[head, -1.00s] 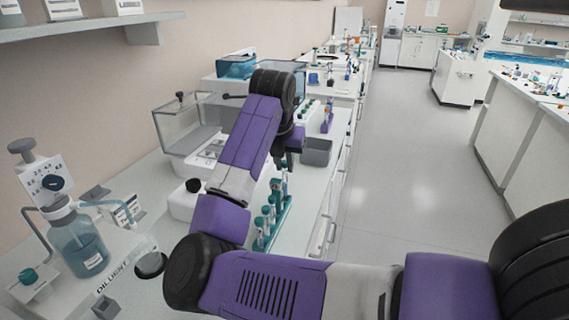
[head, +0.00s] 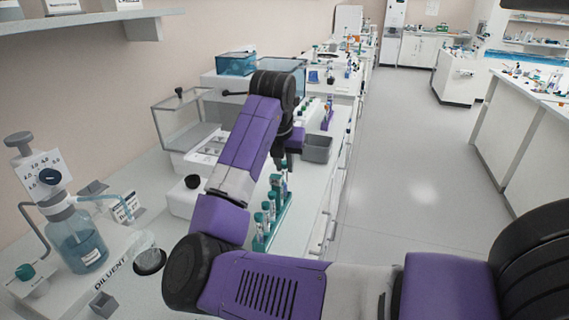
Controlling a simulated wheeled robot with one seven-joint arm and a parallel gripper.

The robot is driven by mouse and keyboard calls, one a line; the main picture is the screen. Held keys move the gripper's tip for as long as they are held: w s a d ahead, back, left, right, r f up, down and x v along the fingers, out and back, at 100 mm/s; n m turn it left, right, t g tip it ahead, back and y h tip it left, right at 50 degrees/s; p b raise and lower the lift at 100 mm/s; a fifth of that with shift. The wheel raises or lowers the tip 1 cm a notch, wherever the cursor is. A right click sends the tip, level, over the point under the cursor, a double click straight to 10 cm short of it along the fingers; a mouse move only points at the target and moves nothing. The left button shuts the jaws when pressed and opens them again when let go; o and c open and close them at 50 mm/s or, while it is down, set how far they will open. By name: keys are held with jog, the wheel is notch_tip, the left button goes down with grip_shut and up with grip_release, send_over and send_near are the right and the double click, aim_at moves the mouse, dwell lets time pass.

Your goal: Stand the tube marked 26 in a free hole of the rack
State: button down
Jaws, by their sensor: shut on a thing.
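A teal rack (head: 260,243) stands on the near bench and holds several tubes with teal caps (head: 269,207). My gripper (head: 286,162) points down above the far end of the rack. It is small and partly hidden by my own arm. It is shut on a slim tube (head: 284,179), which hangs roughly upright over or at that end. I cannot tell whether its lower end is inside a hole. The number on the tube is too small to read.
A grey bin (head: 317,149) stands beyond the rack. A diluent bottle dispenser (head: 80,240) is at the near left. A clear-walled balance (head: 185,120) stands by the wall. A purple rack (head: 327,120) is farther back. The aisle floor at right is clear.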

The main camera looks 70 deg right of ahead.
jog(key=shift+f+b, duration=0.45)
jog(key=shift+f, duration=0.2)
dwell(0.3)
jog(key=c, duration=1.3)
grip_release()
jog(key=shift+o, duration=0.2)
jog(key=v, duration=0.7)
jog(key=shift+a+r, duration=0.15)
jog(key=shift+r, duration=0.2)
jog(key=shift+s, duration=0.15)
